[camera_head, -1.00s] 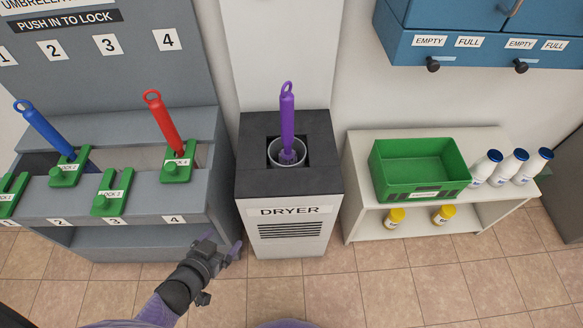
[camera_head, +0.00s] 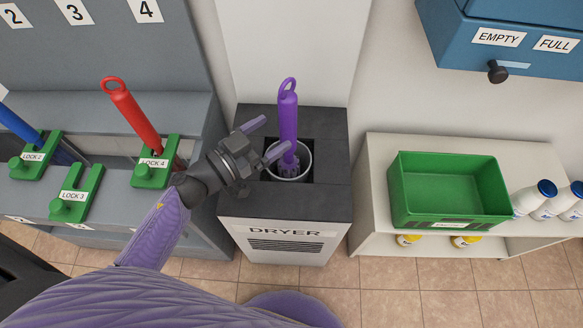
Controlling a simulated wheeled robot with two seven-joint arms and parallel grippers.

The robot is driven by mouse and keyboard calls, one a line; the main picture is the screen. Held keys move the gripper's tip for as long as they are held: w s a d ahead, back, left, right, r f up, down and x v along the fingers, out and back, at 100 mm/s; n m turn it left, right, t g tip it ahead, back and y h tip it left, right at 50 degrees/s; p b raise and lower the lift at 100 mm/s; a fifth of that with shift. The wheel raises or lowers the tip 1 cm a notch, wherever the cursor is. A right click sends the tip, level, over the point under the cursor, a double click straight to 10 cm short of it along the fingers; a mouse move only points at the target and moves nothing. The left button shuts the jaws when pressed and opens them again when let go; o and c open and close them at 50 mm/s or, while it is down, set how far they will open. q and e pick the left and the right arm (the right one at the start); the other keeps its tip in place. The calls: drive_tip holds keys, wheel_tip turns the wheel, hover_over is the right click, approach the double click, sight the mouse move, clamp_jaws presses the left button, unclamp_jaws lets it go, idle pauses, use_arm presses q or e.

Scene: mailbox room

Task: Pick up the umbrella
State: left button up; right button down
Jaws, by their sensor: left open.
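A purple umbrella (camera_head: 288,115) stands upright in the round metal cup of the dryer (camera_head: 284,233), its looped handle at the top. My left gripper (camera_head: 266,138) is open, just left of the umbrella, with its fingers pointing right toward the shaft. One fingertip overlaps the lower shaft in the picture; I cannot tell whether it touches. A red umbrella (camera_head: 134,117) and a blue umbrella (camera_head: 25,130) lean in the rack on the left. My right gripper is not in view.
The grey umbrella rack (camera_head: 100,210) with green locks (camera_head: 154,172) stands close left of the dryer. On the right, a white shelf (camera_head: 375,180) bears a green bin (camera_head: 450,218) and white bottles (camera_head: 533,198). A blue cabinet (camera_head: 540,70) hangs at upper right.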

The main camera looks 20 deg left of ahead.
sight(281, 128)
use_arm(q)
drive_tip(key=b+x, duration=0.1)
drive_tip(key=x, duration=0.2)
drive_tip(key=b+x, duration=0.1)
drive_tip(key=x, duration=0.2)
drive_tip(key=shift+s+r, duration=0.1)
drive_tip(key=shift+r, duration=0.1)
drive_tip(key=shift+w+d+r, duration=0.15)
drive_tip(key=shift+w+d, duration=0.05)
drive_tip(key=shift+w, duration=0.1)
clamp_jaws()
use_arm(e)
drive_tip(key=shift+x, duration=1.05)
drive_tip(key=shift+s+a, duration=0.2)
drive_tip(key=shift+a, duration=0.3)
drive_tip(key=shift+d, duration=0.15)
